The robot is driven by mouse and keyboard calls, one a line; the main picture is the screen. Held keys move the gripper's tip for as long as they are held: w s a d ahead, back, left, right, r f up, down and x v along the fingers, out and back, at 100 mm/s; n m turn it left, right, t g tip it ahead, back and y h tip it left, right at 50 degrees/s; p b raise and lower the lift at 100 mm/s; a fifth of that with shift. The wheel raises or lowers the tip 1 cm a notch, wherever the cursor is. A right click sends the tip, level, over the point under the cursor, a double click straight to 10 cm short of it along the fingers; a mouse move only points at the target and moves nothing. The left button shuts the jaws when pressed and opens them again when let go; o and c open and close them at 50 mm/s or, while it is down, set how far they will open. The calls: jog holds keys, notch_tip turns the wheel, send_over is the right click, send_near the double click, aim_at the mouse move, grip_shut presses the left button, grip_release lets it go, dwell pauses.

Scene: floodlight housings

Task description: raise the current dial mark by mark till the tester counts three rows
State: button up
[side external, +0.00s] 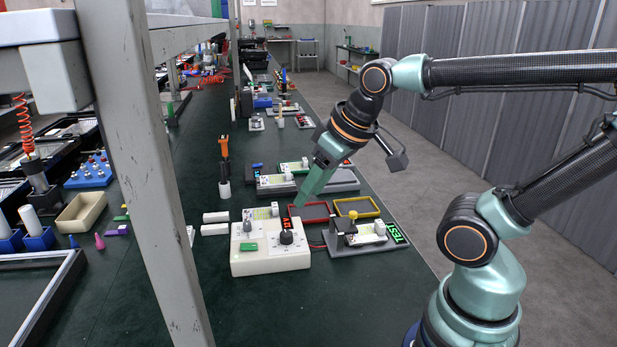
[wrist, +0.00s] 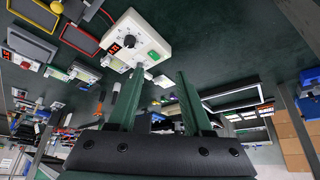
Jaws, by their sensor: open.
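The tester is a white box (side external: 262,262) on the dark green bench, with a black current dial (side external: 286,238), a red lit display (side external: 286,223) and a green button (side external: 249,247). The display's reading is too small to tell. My gripper (side external: 300,202) is open and empty, pointing down just above and behind the dial, apart from it. In the wrist view the open fingers (wrist: 158,80) have the white box (wrist: 160,44) ahead of their tips, with the dial (wrist: 129,41) left of the gap. I cannot make out any lit rows.
Red (side external: 312,212) and yellow (side external: 357,206) trays lie behind. White cylinders (side external: 215,230) lie to the left. A grey shelf post (side external: 135,150) stands in the foreground.

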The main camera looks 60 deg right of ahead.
jog(key=shift+o, duration=0.5)
jog(key=n+g, duration=0.6)
jog(key=n, duration=0.1)
send_over(247, 222)
notch_tip(247, 222, down, 8)
notch_tip(247, 222, down, 11)
jog(key=shift+f, duration=0.2)
